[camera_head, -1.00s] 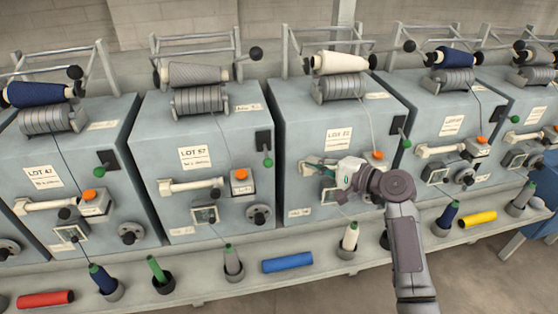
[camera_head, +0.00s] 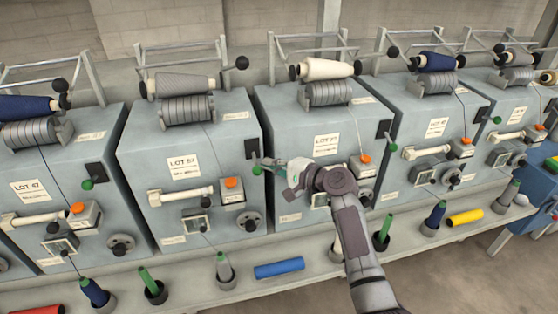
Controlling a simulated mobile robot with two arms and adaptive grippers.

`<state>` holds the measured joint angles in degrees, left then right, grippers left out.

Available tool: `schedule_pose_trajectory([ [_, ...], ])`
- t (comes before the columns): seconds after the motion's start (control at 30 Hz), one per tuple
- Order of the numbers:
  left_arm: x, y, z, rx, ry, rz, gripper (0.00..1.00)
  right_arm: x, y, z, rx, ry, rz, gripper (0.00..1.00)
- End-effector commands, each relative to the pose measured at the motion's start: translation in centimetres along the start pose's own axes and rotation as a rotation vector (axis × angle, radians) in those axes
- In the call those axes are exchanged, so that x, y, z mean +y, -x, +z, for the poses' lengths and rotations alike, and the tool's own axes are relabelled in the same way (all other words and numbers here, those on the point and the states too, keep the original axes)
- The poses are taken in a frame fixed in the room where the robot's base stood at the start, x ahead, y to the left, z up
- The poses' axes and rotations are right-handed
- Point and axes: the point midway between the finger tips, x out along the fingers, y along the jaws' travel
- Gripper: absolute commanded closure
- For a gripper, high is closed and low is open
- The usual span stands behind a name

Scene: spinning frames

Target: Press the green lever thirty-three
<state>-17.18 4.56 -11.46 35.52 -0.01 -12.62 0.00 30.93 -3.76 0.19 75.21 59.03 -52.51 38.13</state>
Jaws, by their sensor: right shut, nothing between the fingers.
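Green-knobbed levers hang from dark plates on the grey machines. One lever (camera_head: 257,170) is on the right of the second machine's front (camera_head: 218,148). Others are on the left machine (camera_head: 87,184), the third (camera_head: 393,147) and the fourth (camera_head: 497,120). My right gripper (camera_head: 264,163) is shut and empty, its tips right beside the second machine's green knob; I cannot tell whether they touch. Lot labels (camera_head: 183,168) sit on the fronts, but I cannot read a clear thirty-three. My left gripper is not in view.
The shelf (camera_head: 190,292) below carries spools in cups, a blue tube (camera_head: 279,268) and a yellow tube (camera_head: 465,217). My arm covers part of the third machine. Bobbins rest on top.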

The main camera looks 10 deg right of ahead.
Motion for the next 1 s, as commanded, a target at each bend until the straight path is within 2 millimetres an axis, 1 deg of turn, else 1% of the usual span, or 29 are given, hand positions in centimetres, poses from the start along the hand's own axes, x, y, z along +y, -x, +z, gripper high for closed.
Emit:
schedule_pose_trajectory([
  [0.03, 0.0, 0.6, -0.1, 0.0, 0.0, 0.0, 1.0, -0.3, 0.2, 0.7, -0.001, -0.001, -0.001, 1.0],
  [0.1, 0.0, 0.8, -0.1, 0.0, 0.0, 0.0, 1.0, -0.2, 0.4, 1.2, -0.001, 0.0, -0.001, 1.0],
  [0.23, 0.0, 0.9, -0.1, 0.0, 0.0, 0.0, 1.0, -0.1, 0.7, 1.8, 0.0, 0.0, -0.001, 1.0],
  [0.63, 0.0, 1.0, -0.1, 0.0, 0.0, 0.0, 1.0, -0.1, 0.7, 1.9, 0.0, -0.001, 0.0, 1.0],
  [0.73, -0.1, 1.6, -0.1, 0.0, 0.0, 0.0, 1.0, -0.4, 0.8, 1.9, 0.0, -0.007, 0.008, 1.0],
  [0.87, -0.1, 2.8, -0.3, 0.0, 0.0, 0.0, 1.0, -0.7, 0.9, 2.0, 0.0, -0.023, 0.029, 1.0],
  [1.0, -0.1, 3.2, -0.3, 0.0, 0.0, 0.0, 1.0, -0.6, 0.9, 2.0, 0.0, -0.034, 0.043, 1.0],
])
